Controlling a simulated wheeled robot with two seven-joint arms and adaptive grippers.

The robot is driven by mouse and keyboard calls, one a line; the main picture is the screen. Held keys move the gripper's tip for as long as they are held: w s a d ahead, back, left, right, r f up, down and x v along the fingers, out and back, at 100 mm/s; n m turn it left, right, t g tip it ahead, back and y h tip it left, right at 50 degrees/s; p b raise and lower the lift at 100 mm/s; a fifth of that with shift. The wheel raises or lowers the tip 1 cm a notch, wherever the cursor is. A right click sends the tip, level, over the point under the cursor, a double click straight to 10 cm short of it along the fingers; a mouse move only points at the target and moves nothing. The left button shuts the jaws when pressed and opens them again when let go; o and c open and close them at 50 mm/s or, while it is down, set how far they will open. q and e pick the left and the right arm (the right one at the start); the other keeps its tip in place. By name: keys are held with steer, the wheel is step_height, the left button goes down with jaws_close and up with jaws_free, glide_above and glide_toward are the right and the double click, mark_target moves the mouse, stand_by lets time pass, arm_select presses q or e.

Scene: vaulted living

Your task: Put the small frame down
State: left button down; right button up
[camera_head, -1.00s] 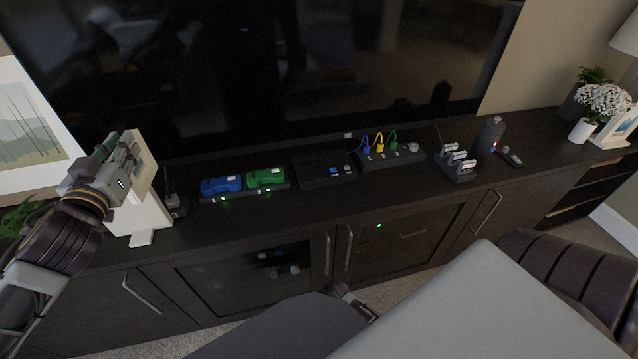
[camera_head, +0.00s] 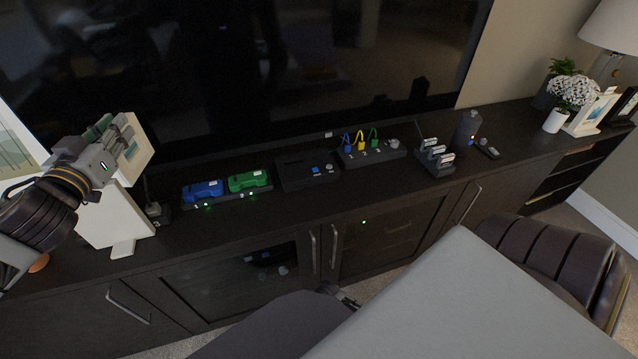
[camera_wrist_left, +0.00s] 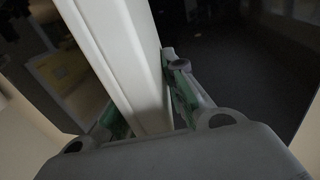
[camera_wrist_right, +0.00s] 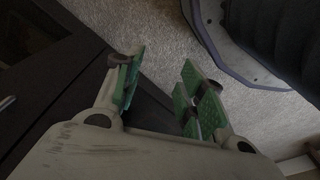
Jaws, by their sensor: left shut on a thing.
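The small frame (camera_head: 105,217) is white, with a pale picture panel (camera_head: 139,150) and a small foot (camera_head: 123,249) at its bottom. It stands roughly upright over the left end of the dark cabinet top. I cannot tell whether its foot touches the surface. My left gripper (camera_head: 112,143) is shut on its upper part. In the left wrist view the white frame edge (camera_wrist_left: 128,60) runs between the fingers (camera_wrist_left: 150,125). My right gripper (camera_wrist_right: 165,82) is open and empty, low in front of the cabinet; in the head view it shows only partly.
The long cabinet (camera_head: 290,205) holds a blue car (camera_head: 203,190), a green car (camera_head: 248,181), a black box (camera_head: 308,172), a cable strip (camera_head: 371,153), a charging dock (camera_head: 436,158), and a flower pot (camera_head: 555,122). A large picture (camera_head: 22,140) leans at far left. The television (camera_head: 250,70) stands behind.

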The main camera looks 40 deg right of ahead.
mark_target(135, 147)
arm_select(q)
steer(key=shift+w+d+f+m+g+h, duration=0.2)
steer(key=shift+w+d+m+g+h, duration=0.1)
steer(key=shift+w+m+g+h, duration=0.15)
steer(key=f, duration=0.1)
steer(key=d+f+m+g+h, duration=0.1)
steer(key=f, duration=0.1)
steer(key=f+m+g+h, duration=0.1)
steer(key=f, duration=0.1)
steer(key=shift+w+d+h, duration=0.15)
steer(key=shift+d+h, duration=0.05)
steer(key=shift+h, duration=0.05)
steer(key=s+f+m+g+h, duration=0.2)
steer(key=s+f+m+g, duration=0.1)
steer(key=f, duration=0.7)
steer(key=shift+d+f+g+h, duration=0.3)
steer(key=shift+d+g, duration=0.1)
steer(key=shift+g, duration=0.05)
arm_select(e)
step_height(135, 147, down, 6)
steer(key=s+d+t, duration=0.1)
steer(key=shift+d+f, duration=0.15)
arm_select(q)
steer(key=shift+f, duration=0.1)
